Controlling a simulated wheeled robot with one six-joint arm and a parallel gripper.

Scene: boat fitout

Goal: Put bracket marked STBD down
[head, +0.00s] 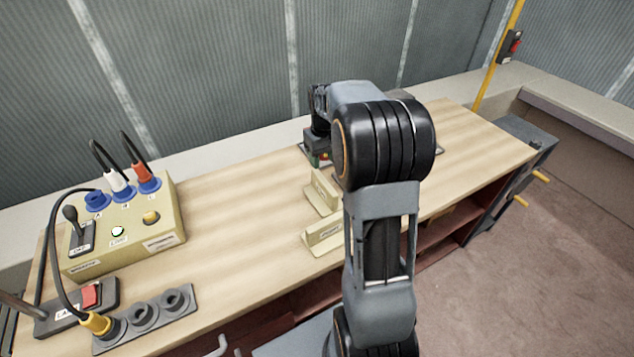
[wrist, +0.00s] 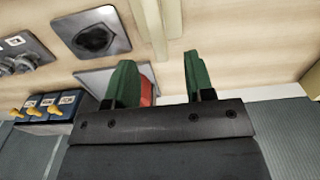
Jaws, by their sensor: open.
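Two beige angle brackets stand on the wooden bench, a far one (head: 322,192) and a near one (head: 323,236). Each carries a small label that I cannot read, so I cannot tell which is marked STBD. My gripper (head: 318,158) is mostly hidden behind my arm in the head view, low over the bench beyond the far bracket.
A beige switch box (head: 128,232) with cables stands on the left of the bench, with a row of grey sockets (head: 145,318) in front. A red thing (wrist: 148,92) shows beside the left finger.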

